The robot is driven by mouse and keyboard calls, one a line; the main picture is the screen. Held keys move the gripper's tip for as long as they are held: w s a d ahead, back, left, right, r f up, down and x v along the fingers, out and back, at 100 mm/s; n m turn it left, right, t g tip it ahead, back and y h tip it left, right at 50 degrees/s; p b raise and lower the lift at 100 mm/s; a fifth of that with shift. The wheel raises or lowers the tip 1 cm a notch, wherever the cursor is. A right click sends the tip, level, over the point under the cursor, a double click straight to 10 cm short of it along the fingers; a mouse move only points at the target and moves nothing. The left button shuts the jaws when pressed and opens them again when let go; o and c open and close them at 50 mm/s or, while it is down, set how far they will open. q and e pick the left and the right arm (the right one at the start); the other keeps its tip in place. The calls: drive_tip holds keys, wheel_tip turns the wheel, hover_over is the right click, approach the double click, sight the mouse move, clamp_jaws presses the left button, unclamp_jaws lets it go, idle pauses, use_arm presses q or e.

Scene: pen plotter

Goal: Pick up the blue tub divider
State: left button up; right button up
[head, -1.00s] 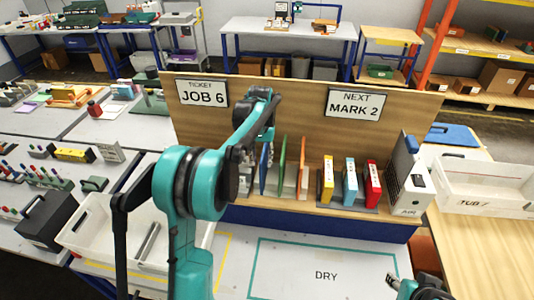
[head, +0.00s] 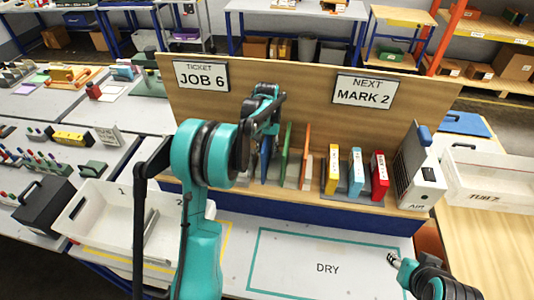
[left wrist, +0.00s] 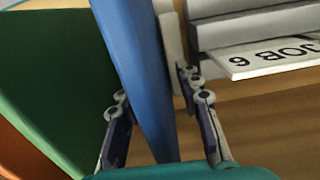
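The blue tub divider (head: 266,158) stands on edge on the wooden shelf in the head view, left of a green divider (head: 284,155) and an orange divider (head: 306,155). My left gripper (head: 266,128) is over it, and the arm hides part of it. In the left wrist view the blue divider (left wrist: 146,65) runs between the two fingers of the left gripper (left wrist: 162,112). The fingers are apart, one on each side, with a gap showing on both sides. My right gripper (head: 393,258) is at the lower right, too small to read its fingers.
Yellow, light blue and red blocks (head: 379,176) stand to the right on the shelf. A back board (head: 280,85) with signs rises behind. A white tub (head: 91,210) is at the left, and the DRY area (head: 325,250) of the table is bare.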

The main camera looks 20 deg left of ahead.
use_arm(q)
drive_tip(key=shift+f, duration=0.2)
clamp_jaws()
